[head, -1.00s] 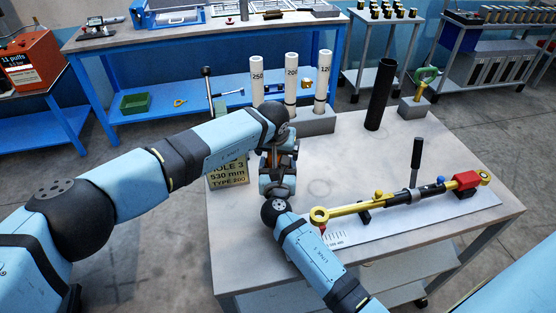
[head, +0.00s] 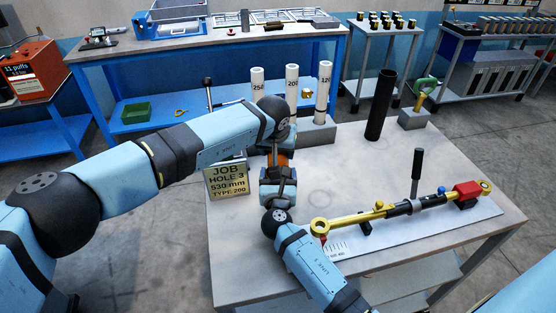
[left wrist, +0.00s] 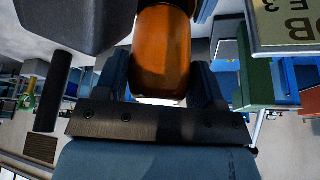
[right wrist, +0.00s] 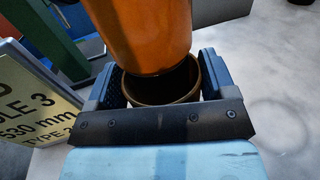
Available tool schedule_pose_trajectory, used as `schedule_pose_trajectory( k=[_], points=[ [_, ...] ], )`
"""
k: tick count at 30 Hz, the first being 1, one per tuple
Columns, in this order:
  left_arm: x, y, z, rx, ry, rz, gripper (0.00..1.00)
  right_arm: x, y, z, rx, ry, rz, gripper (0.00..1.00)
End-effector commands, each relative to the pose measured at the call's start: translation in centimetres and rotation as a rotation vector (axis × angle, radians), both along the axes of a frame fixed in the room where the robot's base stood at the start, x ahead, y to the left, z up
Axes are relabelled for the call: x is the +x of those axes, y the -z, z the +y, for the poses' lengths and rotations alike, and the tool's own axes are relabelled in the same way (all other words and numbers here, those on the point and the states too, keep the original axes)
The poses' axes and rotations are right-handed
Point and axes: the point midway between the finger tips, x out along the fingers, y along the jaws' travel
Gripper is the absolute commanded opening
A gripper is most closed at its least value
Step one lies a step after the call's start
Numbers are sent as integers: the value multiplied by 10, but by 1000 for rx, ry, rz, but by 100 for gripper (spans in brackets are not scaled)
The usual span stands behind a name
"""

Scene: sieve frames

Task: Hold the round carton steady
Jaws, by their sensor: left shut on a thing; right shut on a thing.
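An orange cylinder (left wrist: 161,55) is between the fingers of my left gripper (left wrist: 165,88), which is shut on it. In the right wrist view the orange cylinder (right wrist: 140,35) hangs tilted, its lower end over the open mouth of a brown round carton (right wrist: 170,98). Whether its end is inside the mouth or just above it, I cannot tell. My right gripper (right wrist: 160,92) is shut around the carton, a finger on each side. In the head view my left gripper (head: 276,140) is above my right gripper (head: 278,178), and the carton is mostly hidden.
White tubes (head: 292,95) stand in a grey block behind. A black tube (head: 380,105) and a yellow-and-black tool (head: 400,208) on a board are right. Table space between is clear.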

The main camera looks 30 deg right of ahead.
Motion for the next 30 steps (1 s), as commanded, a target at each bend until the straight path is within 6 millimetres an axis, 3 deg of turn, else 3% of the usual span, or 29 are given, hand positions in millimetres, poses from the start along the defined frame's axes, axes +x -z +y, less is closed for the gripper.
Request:
schedule_pose_trajectory(
  k=[3,9,19,20,21,23,30],
  points=[
    [1,-27,0,-1,1,-3,30,0,1,0,0,0,1,20],
    [0,-54,0,-1,0,-1,30,0,1,0,0,0,1,20],
    [0,-60,0,-1,-1,1,30,0,1,0,1,0,2,20],
    [0,-60,0,-1,-1,1,30,0,1,0,1,0,2,79],
    [0,-60,0,-1,-1,1,30,0,1,0,0,0,1,89],
    [0,-60,0,-1,-1,1,30,0,1,0,0,0,1,100],
    [0,-60,0,-1,-1,1,30,-2,1,1,0,0,1,100]
  ],
)
